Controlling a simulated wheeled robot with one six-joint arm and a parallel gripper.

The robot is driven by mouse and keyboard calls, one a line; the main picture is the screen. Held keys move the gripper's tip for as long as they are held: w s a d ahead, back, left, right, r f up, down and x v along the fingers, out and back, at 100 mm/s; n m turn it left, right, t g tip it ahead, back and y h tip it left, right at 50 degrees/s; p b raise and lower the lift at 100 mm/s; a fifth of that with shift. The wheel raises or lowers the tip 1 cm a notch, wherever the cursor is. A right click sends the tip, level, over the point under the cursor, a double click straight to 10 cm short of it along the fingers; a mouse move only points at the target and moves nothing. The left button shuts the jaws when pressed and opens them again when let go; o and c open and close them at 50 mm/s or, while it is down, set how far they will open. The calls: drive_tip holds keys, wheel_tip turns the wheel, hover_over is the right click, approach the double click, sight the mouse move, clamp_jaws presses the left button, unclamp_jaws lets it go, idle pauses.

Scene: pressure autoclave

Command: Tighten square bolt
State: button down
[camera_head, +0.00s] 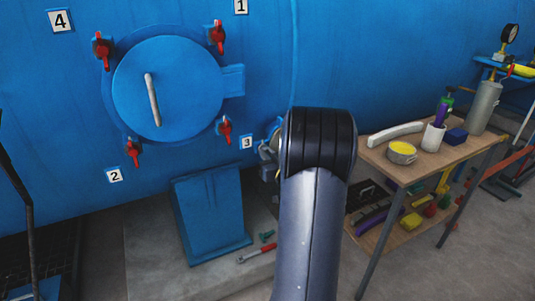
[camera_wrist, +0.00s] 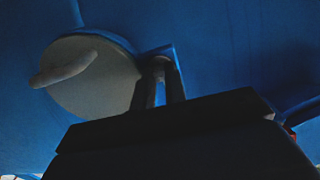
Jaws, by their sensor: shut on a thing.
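In the wrist view my gripper (camera_wrist: 160,78) reaches up with its two fingers shut on a small dark piece, likely the square bolt (camera_wrist: 157,63), at the right edge of a round grey cover (camera_wrist: 92,82). The view is dark, and the bolt's shape and how deeply it sits between the fingers are hard to tell. The cover has a pale rounded handle (camera_wrist: 64,70) and is set on a blue wall. In the head view my arm hides the gripper and the bolt. Part of a small round fitting (camera_head: 270,138) shows left of my arm.
A large round blue door (camera_head: 180,85) with a bar handle and red-handled clamps is at the upper left. A blue step block (camera_head: 212,215) stands below it. A cluttered wooden table (camera_head: 440,158) stands close to the right of my arm.

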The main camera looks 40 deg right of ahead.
drive_tip(key=shift+f, duration=0.15)
drive_tip(key=c, duration=1.7)
unclamp_jaws()
drive_tip(key=v, duration=1.1)
drive_tip(key=shift+d+p, duration=0.1)
drive_tip(key=shift+p, duration=0.25)
drive_tip(key=shift+w, duration=0.1)
drive_tip(key=b+x, duration=0.1)
drive_tip(key=x, duration=0.9)
drive_tip(key=shift+w, duration=0.4)
